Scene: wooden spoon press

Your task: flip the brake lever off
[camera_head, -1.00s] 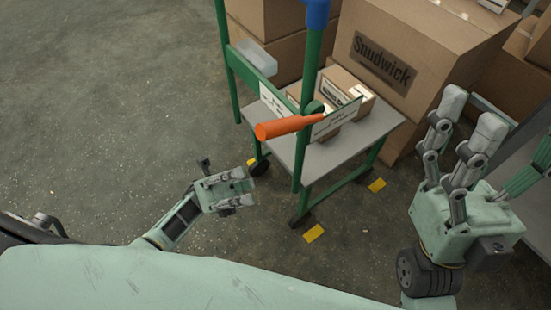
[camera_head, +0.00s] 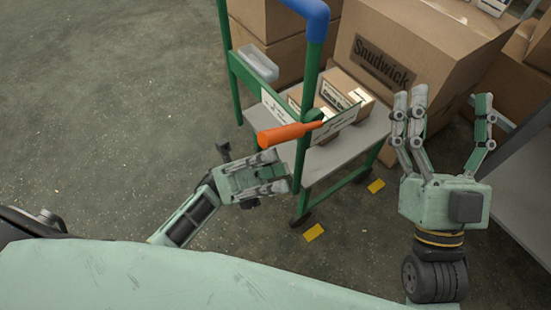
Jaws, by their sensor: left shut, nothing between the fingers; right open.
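The brake lever (camera_head: 290,134) is an orange tapered handle on the green frame of a cart. It points left and slightly down from the cart's post, over a white label plate. My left gripper (camera_head: 286,172) is shut and empty, just below the lever and left of the cart's post, apart from the lever as far as I can tell. My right gripper (camera_head: 450,115) is open and empty, fingers up, to the right of the cart in front of the large carton.
The cart (camera_head: 350,147) has a grey deck with small boxes (camera_head: 345,92) on it and a blue-topped handle (camera_head: 314,20). A large carton (camera_head: 405,60) stands behind. Yellow floor marks (camera_head: 314,232) lie near the wheels. The floor at left is clear.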

